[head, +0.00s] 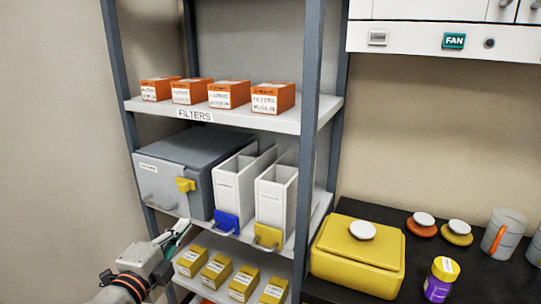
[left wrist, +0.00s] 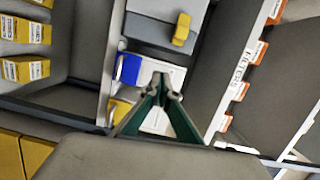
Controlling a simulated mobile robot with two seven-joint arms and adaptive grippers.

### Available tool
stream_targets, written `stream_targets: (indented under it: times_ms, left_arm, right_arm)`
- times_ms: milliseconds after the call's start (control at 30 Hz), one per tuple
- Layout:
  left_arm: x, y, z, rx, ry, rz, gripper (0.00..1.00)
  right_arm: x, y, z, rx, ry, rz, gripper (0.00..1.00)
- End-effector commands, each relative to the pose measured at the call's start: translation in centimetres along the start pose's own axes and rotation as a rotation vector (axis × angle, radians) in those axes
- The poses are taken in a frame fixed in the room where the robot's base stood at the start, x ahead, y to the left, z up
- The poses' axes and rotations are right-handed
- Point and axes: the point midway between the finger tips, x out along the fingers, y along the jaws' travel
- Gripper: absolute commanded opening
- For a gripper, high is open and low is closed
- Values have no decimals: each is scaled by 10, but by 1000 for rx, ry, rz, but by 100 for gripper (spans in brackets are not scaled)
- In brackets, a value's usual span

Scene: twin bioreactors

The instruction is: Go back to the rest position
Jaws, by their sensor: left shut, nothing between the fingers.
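My left gripper (head: 182,232) is at the lower left of the head view, in front of the shelf unit and below the grey box. Its green fingers also show in the left wrist view (left wrist: 163,82), with the tips together and nothing between them. My right gripper is in neither view.
The shelf unit's top shelf (head: 225,117) bears several orange filter boxes (head: 228,94). Below are a grey box (head: 172,165) and white holders (head: 276,200) with blue and yellow clips. Yellow boxes (head: 243,283) stand lower. A dark counter (head: 395,215) at right holds a yellow container (head: 355,265).

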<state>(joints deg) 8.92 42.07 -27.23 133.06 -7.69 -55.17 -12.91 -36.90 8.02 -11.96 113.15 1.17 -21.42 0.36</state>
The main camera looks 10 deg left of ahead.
Motion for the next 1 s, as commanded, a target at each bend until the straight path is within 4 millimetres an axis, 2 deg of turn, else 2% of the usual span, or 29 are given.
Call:
stream_targets:
  times_ms: [133,200,267,300,400,500,600,700,800,1000]
  left_arm:
    - [-12,84,-12,-222,10,139,0]
    - [-25,131,-19,-360,4,214,0]
    - [-39,170,-25,-481,-10,273,0]
    - [-51,195,-29,-561,-24,312,0]
    - [-85,254,-39,-760,-74,396,0]
    - [-125,306,-48,-946,-143,461,0]
    - [-163,347,-55,-1098,-217,505,0]
    - [-193,373,-60,-1205,-277,528,0]
    - [-210,387,-62,-1267,-315,537,0]
    - [-218,392,-64,-1291,-330,540,0]
  right_arm:
    - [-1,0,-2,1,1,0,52]
    - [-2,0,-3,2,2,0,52]
    - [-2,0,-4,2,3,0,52]
    - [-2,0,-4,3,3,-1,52]
    - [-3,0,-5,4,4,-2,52]
    - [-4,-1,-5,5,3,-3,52]
    - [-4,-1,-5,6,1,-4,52]
    - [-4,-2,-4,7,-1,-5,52]
    - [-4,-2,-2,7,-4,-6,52]
    - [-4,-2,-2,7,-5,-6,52]
